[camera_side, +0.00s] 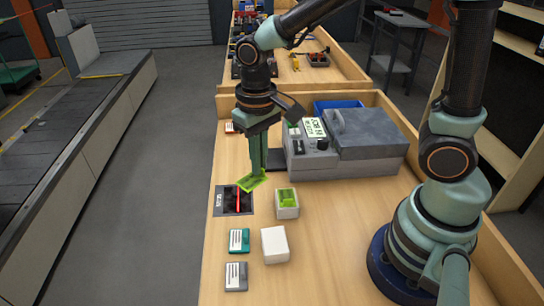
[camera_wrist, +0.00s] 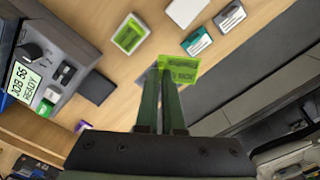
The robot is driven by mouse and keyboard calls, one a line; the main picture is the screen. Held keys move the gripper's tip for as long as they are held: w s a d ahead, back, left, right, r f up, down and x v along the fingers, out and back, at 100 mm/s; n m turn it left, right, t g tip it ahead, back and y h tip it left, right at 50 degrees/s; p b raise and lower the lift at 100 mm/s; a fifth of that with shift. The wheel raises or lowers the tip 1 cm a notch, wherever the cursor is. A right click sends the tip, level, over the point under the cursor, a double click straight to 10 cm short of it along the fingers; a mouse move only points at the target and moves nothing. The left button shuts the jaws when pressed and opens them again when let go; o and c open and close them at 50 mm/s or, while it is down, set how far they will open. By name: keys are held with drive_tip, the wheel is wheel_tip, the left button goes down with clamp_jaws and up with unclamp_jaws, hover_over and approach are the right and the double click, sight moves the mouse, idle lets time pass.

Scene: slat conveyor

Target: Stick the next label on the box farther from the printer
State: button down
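My gripper (camera_side: 258,170) is shut on a bright green label (camera_side: 252,181), which hangs tilted at the fingertips above the table. In the wrist view the label (camera_wrist: 180,68) shows dark print, and the fingertips (camera_wrist: 166,74) hold its edge.
A dark pad with a red line (camera_side: 234,200) lies below the held label. A teal card (camera_side: 239,241) and a grey card (camera_side: 236,276) lie left of the plain box. A blue bin (camera_side: 338,106) is behind the printer. The conveyor (camera_side: 75,150) is at left.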

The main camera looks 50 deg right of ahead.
sight(270, 231)
drive_tip(key=s+a+f+n, duration=0.1)
drive_tip(key=s+n, duration=0.1)
drive_tip(key=n, duration=0.1)
drive_tip(key=s+a+f+n, duration=0.1)
drive_tip(key=s+n, duration=0.1)
drive_tip(key=n, duration=0.2)
drive_tip(key=s+a+f+n, duration=0.1)
drive_tip(key=s+n, duration=0.1)
drive_tip(key=n, duration=0.2)
drive_tip(key=shift+a+f, duration=0.3)
drive_tip(key=shift+f, duration=2.75)
drive_tip(key=shift+f, duration=0.5)
idle(0.7)
drive_tip(key=c, duration=0.6)
unclamp_jaws()
drive_tip(key=shift+o, duration=0.2)
wheel_tip(270, 231, up, 7)
idle(0.7)
